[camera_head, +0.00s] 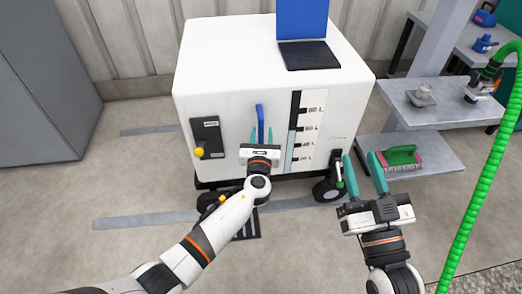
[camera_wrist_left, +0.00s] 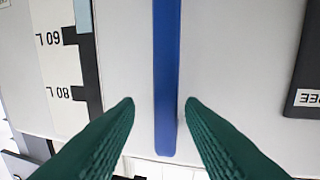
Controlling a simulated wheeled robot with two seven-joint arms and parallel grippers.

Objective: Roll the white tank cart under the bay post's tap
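The white tank cart (camera_head: 225,90) stands on dark wheels, with a dark opening (camera_head: 308,56) in its top and a blue flap (camera_head: 302,18) upright behind it. A vertical blue handle bar (camera_head: 260,118) is on its front face. My left gripper (camera_head: 262,133) is at the bar. In the left wrist view its open fingers (camera_wrist_left: 160,102) stand on both sides of the blue bar (camera_wrist_left: 167,60), with gaps visible. My right gripper (camera_head: 361,157) is open and empty, right of the cart's front corner. A grey post (camera_head: 438,38) stands at the right; I cannot clearly identify its tap.
A black plate with a yellow-knobbed lever (camera_head: 199,152) and a level scale (camera_head: 294,120) are on the cart front. Grey shelves (camera_head: 440,108) hold a green-handled brush (camera_head: 402,157) and fittings. A green hose (camera_head: 480,190) hangs at right. Grey cabinet (camera_head: 40,90) is left.

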